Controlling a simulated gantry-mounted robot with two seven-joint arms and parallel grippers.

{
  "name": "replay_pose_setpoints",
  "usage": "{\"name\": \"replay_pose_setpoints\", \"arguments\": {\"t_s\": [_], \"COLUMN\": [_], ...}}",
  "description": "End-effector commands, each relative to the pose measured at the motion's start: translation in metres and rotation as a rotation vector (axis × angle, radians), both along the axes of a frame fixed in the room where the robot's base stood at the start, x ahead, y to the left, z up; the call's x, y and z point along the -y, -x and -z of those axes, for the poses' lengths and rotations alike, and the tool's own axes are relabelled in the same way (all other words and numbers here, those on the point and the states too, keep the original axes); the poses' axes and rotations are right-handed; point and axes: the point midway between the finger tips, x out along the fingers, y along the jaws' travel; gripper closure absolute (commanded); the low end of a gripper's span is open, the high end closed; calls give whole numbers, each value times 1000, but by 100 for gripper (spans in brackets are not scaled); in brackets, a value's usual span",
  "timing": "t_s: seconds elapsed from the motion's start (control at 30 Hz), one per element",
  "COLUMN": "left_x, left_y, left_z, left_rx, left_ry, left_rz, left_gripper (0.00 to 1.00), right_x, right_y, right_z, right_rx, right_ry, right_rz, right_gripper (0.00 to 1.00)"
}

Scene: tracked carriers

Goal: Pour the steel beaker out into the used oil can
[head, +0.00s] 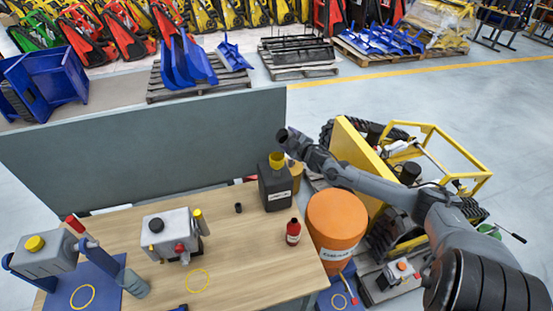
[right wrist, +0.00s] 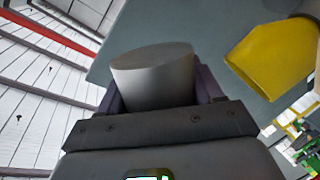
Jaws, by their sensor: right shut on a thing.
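The steel beaker (right wrist: 152,78) is a plain grey cylinder between the two fingers of my right gripper in the right wrist view. My right gripper (head: 289,139) is shut on it, just above and slightly right of a dark can (head: 276,188) with a pale label, which I take for the used oil can. A yellow funnel (head: 277,160) sits in the can's top, and it also shows in the right wrist view (right wrist: 275,60), apart from the beaker. I cannot see the beaker's contents or any stream. My left gripper is not in view.
A red bottle (head: 293,232) and a small black cap (head: 238,208) stand near the can. An orange drum (head: 336,222) is to the right. A grey panel (head: 150,145) rises behind.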

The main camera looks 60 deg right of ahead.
Motion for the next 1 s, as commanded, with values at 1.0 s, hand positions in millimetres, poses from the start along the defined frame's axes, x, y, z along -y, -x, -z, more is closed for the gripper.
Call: {"name": "replay_pose_setpoints", "arguments": {"t_s": [1.0], "left_x": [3], "left_y": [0], "left_z": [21], "left_rx": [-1], "left_ry": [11], "left_rz": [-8], "left_gripper": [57], "right_x": [2], "right_y": [1], "right_z": [2], "right_rx": [-60], "right_ry": [126], "right_rz": [0], "right_gripper": [73]}}
